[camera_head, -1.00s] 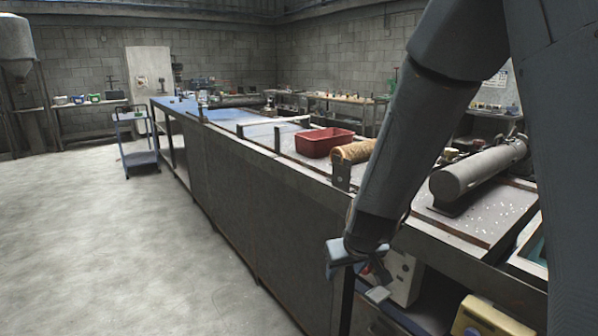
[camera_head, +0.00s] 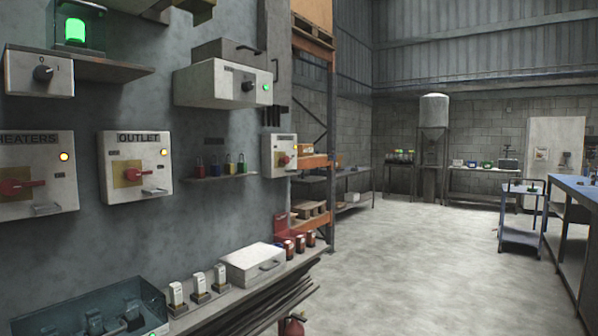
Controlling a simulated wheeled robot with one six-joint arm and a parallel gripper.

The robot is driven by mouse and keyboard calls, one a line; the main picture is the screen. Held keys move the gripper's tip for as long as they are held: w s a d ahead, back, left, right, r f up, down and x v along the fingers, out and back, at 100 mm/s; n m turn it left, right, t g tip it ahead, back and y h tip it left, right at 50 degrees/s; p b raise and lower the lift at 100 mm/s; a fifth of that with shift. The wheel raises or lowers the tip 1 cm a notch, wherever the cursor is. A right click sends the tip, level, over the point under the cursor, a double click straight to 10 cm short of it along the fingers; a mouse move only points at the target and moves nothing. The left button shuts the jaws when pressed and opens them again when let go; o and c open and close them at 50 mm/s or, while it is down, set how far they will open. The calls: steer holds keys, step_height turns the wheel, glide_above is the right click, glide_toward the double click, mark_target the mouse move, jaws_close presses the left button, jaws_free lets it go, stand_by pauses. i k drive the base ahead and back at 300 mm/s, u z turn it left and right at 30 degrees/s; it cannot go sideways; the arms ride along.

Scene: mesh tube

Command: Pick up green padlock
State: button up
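The green padlock (camera_head: 241,164) appears to be the rightmost in a short row of small coloured padlocks on a narrow wall shelf (camera_head: 219,178). The row is small in the picture, with a red padlock (camera_head: 199,168) at its left end. The shelf is on the grey wall between the OUTLET switch box and a smaller switch box. My gripper is not in view now.
The OUTLET box (camera_head: 137,166) has a red handle. A larger white box (camera_head: 222,84) overhangs above the shelf. Below, a ledge holds a white case (camera_head: 253,263) and an open bin (camera_head: 95,308). The floor (camera_head: 420,275) to the right is clear; a blue bench (camera_head: 572,215) stands beyond it.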

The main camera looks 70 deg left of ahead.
mark_target(242, 167)
steer(key=u, duration=2)
steer(key=i, duration=4.15)
steer(key=u, duration=2.5)
